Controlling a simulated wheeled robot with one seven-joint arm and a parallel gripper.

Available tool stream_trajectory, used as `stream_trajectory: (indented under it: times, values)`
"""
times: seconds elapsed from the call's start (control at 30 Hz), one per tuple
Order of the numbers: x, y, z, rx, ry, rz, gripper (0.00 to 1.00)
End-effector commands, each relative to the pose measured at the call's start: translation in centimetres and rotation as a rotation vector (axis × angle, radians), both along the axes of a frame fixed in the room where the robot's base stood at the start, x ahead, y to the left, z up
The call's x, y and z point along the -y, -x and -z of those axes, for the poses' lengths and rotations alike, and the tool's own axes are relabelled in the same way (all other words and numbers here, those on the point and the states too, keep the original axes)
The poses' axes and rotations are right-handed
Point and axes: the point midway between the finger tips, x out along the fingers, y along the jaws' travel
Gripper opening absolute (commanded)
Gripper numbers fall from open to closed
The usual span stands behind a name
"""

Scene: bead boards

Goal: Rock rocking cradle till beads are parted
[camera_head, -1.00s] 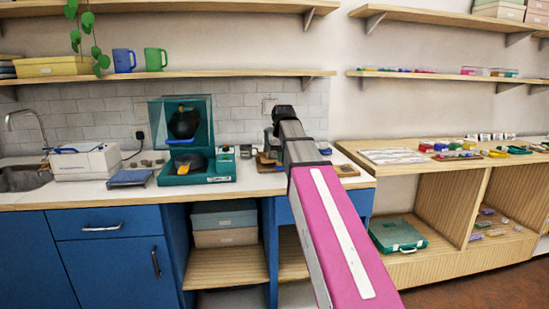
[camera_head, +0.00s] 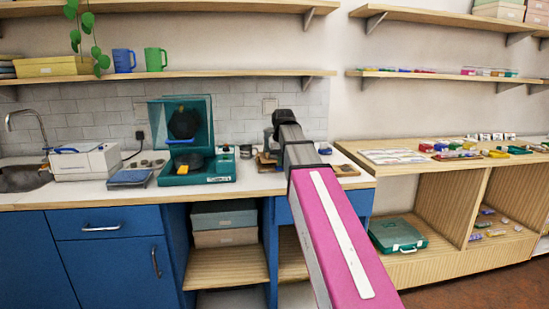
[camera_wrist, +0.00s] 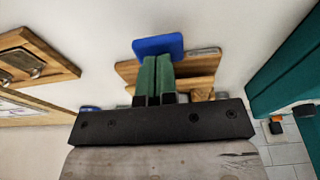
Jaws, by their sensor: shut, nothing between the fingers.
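A wooden piece (camera_wrist: 205,82) that looks like the rocking cradle lies just beyond my fingers in the wrist view. A blue pad (camera_wrist: 158,45) stands at its far side. My gripper (camera_wrist: 158,62) has its green fingers together, with nothing between them, in front of the blue pad. I cannot tell whether they touch it. In the head view, a wooden part (camera_head: 267,162) shows left of my arm on the counter, and my arm hides most of that spot. The fingers are hidden there. No beads can be made out on the cradle.
A teal machine with a clear hood (camera_head: 208,118) stands left on the counter (camera_head: 90,192); its teal side shows at right in the wrist view. A wooden board with metal fittings (camera_wrist: 30,58) lies to the left there. A lower table (camera_head: 400,170) holds small colored items.

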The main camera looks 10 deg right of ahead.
Motion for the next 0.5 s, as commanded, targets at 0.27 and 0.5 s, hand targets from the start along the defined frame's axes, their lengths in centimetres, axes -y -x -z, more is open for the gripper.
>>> stream_trajectory:
  times: [0.27, 0.5]
  values:
    - [0.0, 0.1, 1.8, -0.002, 0.000, 0.000, 0.00]
    - [0.0, 0.1, 3.2, -0.002, 0.000, 0.000, 0.00]
